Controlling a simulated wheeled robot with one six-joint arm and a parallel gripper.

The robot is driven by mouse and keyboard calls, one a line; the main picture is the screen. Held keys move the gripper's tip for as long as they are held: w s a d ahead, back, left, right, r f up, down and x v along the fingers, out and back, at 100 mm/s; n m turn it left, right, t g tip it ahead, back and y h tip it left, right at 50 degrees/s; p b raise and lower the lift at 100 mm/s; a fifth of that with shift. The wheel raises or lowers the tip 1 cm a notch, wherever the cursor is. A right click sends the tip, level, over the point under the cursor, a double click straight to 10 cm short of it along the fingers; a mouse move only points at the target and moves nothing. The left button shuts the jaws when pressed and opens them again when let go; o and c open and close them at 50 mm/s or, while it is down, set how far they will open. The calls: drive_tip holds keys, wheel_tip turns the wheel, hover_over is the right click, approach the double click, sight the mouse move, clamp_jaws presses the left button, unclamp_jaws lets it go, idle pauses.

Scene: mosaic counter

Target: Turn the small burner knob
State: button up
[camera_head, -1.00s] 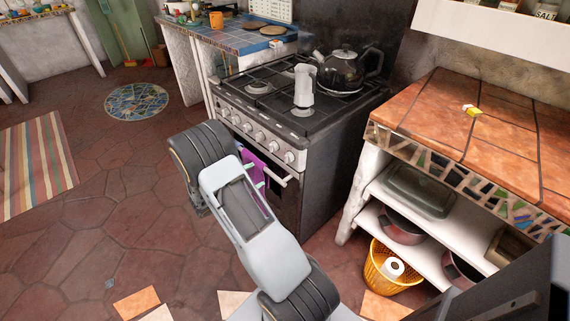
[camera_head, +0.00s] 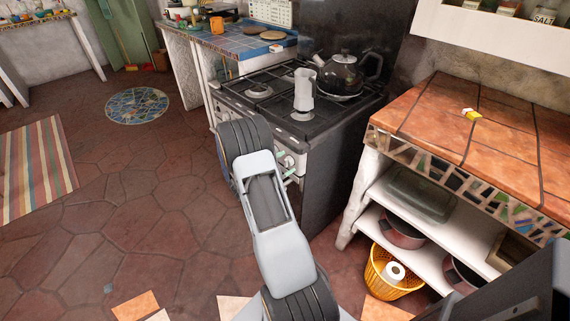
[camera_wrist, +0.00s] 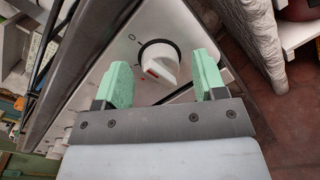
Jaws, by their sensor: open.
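A white burner knob (camera_wrist: 160,62) with a dark ring around its base is on the stove's front panel in the wrist view. My gripper (camera_wrist: 162,82) is open, with its two green fingers on either side of the knob's lower part in the picture. Whether the fingers reach around the knob or stop short of it, I cannot tell. In the head view, the stove (camera_head: 322,140) shows a white knob (camera_head: 290,162) beside my gripper (camera_head: 288,168). My arm hides most of the other knobs there.
A moka pot (camera_head: 304,90) and a dark kettle (camera_head: 345,72) stand on the stove top. A tiled counter (camera_head: 430,110) with shelves is at the right. A yellow basket (camera_head: 378,283) stands on the floor.

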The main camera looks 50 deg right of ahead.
drive_tip(key=shift+d, duration=0.1)
drive_tip(key=c, duration=0.9)
drive_tip(key=shift+n, duration=0.4)
drive_tip(key=n+p, duration=0.1)
drive_tip(key=n, duration=0.3)
drive_tip(key=shift+p, duration=0.3)
drive_tip(key=n+p, duration=0.1)
drive_tip(key=n, duration=0.2)
drive_tip(key=n+p, duration=0.1)
drive_tip(key=n, duration=0.1)
drive_tip(key=shift+n+t+h, duration=0.3)
drive_tip(key=shift+n+h, duration=0.1)
drive_tip(key=n+p, duration=0.2)
drive_tip(key=n, duration=0.3)
drive_tip(key=shift+n+t, duration=0.3)
drive_tip(key=shift+n, duration=0.1)
drive_tip(key=shift+f+n+p, duration=0.1)
drive_tip(key=shift+n+p, duration=0.65)
drive_tip(key=shift+n, duration=1.35)
drive_tip(key=shift+n+t, duration=0.3)
